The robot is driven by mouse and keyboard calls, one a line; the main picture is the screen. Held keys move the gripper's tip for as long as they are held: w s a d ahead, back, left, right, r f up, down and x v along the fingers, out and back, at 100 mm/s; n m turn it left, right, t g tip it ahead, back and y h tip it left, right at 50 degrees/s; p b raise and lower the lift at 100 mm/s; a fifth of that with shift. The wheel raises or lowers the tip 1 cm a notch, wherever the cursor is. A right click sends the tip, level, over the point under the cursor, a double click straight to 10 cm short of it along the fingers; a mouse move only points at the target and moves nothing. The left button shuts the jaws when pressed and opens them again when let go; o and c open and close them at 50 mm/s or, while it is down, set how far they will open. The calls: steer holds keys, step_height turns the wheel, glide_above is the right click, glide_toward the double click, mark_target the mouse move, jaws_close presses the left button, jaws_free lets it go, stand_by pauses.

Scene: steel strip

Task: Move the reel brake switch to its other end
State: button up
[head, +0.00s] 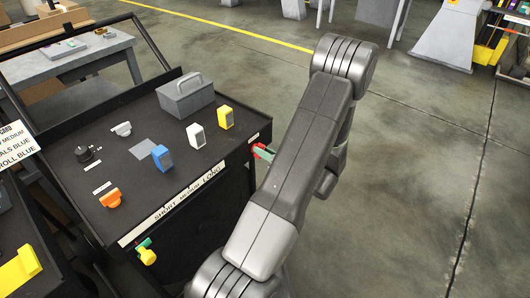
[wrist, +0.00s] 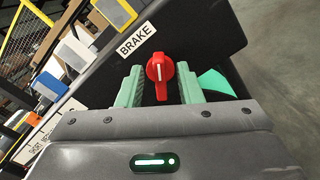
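The reel brake switch is a red rotary knob (wrist: 160,70) with a white line on its head, on the dark side of the console beside a white BRAKE label (wrist: 136,40). In the wrist view its handle points down toward my gripper. My gripper (wrist: 160,76) is open, with one pale green finger on each side of the knob and a gap visible on both sides. In the head view only a bit of red (head: 261,151) and green shows at the console's right side; my arm hides most of the gripper.
The console top (head: 125,172) carries a grey box with a handle (head: 186,96), yellow (head: 225,118), white (head: 196,136) and blue (head: 162,158) blocks, and an orange knob (head: 111,198). A green and yellow part (head: 147,252) sticks out in front.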

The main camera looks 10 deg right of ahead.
jaws_close()
steer(key=shift+s+a+n+b, duration=0.1)
steer(key=shift+a+n+b, duration=0.05)
steer(key=shift+n+b, duration=3.2)
steer(key=shift+s+a+n+b, duration=0.1)
steer(key=shift+n+b, duration=3)
steer(key=shift+n, duration=0.45)
